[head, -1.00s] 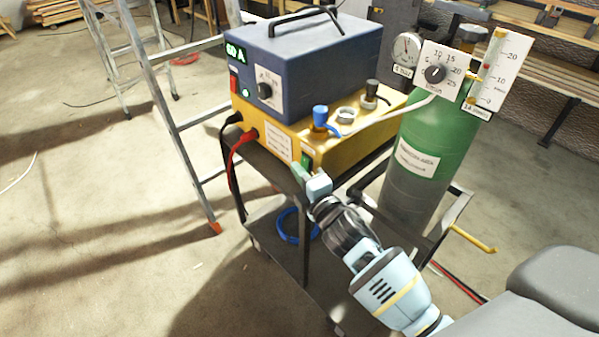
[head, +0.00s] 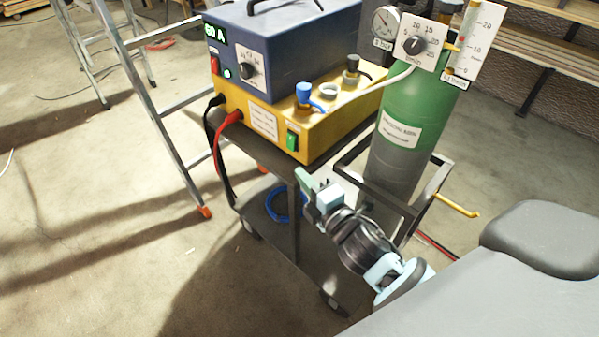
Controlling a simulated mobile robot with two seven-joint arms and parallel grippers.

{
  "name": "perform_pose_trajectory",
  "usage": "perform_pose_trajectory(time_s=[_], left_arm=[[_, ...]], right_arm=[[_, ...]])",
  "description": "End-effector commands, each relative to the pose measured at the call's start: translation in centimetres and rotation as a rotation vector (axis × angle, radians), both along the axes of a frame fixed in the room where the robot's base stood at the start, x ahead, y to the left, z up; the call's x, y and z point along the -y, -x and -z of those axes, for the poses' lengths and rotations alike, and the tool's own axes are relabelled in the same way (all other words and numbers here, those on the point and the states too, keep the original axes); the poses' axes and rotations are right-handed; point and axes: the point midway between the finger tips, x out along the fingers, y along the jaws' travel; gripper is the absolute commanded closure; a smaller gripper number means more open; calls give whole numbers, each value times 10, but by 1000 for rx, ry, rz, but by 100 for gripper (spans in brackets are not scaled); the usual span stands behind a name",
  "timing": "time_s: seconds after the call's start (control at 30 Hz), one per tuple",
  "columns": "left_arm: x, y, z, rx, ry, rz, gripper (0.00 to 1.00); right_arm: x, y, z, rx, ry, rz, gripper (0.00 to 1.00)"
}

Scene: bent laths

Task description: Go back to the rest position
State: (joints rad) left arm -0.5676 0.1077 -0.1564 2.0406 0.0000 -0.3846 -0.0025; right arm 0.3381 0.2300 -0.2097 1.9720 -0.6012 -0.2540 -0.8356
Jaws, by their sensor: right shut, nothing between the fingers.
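My right gripper (head: 305,184) is shut and empty. It is in front of the cart's upper shelf, below the green rocker switch (head: 292,139) of the yellow unit, and apart from that switch in the picture. My right arm runs from it down towards the lower right. My left gripper is not in view. The yellow unit (head: 240,103) stands on the cart (head: 345,140) with a blue power source (head: 290,45) on top. The blue box has a lit green display (head: 217,34), a red switch (head: 215,66) and a black knob (head: 247,70).
A green and grey gas cylinder (head: 415,110) with gauges (head: 385,20) stands at the cart's right. Red (head: 217,150) and black cables hang at the cart's left. A stepladder (head: 150,95) stands on the left. A yellow handle (head: 458,206) sticks out at right. The floor at left is mostly clear.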

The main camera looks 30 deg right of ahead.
Motion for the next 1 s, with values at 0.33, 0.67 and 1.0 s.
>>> perform_pose_trajectory(time_s=[0.33,0.67,1.0], left_arm=[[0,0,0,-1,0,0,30],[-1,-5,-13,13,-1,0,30],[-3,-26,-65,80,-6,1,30]], right_arm=[[0,0,0,0,0,0,100],[0,23,20,-93,-121,7,100],[-6,158,92,-506,-742,155,100]])
